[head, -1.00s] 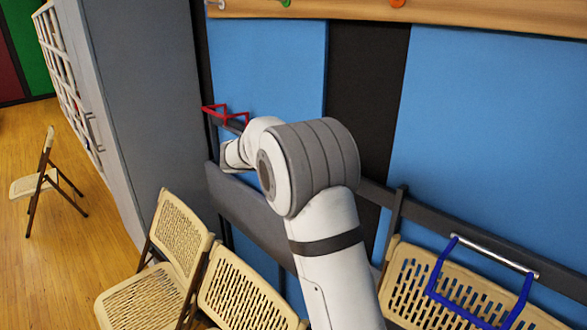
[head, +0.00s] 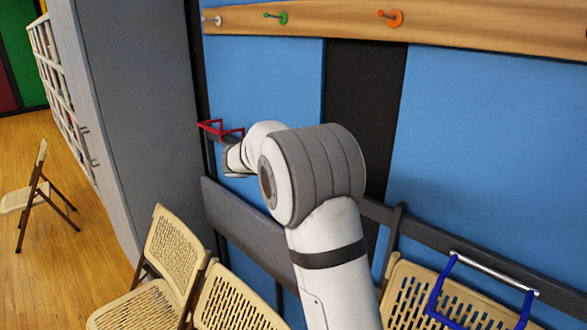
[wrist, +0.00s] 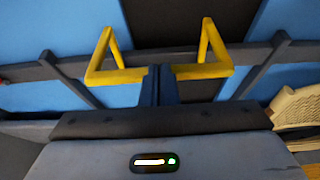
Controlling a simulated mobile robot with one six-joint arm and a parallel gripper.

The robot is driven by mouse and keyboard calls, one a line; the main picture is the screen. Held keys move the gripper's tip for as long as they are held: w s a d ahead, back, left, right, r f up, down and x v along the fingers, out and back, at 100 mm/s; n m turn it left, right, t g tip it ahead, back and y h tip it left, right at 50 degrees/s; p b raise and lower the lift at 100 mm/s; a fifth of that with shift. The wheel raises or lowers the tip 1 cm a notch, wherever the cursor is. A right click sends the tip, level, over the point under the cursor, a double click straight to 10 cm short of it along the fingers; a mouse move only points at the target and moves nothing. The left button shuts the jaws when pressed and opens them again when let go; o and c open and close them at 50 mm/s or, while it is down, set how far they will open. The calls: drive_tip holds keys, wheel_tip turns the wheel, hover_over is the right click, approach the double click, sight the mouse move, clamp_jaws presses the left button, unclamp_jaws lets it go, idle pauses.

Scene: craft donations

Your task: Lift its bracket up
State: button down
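A yellow bracket (wrist: 110,76) shows in the wrist view, an open frame with a long front bar and two arms rising back at its ends. My gripper (wrist: 160,70) points at the middle of that bar. Its two dark fingers are together and cover a short piece of the bar, with no clear gap between them. They look in contact with it, though the depth is hard to judge. In the head view my own arm hides the yellow bracket and the fingertips; only the gripper's pale housing (head: 233,160) shows.
A red bracket (head: 222,132) is just left of my gripper. A blue bracket (head: 436,290) with a metal bar is at right. Folding chairs (head: 172,250) stand below the dark rail (head: 245,217). A grey cabinet (head: 140,110) is left. A wooden peg board (head: 330,22) runs above.

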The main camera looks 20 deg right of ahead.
drive_tip(key=s+a+r+b, duration=0.2)
drive_tip(key=a+r, duration=0.2)
drive_tip(key=r, duration=0.4)
drive_tip(key=shift+s+a+b, duration=0.15)
drive_tip(key=shift+a+b, duration=0.15)
drive_tip(key=shift+b, duration=0.1)
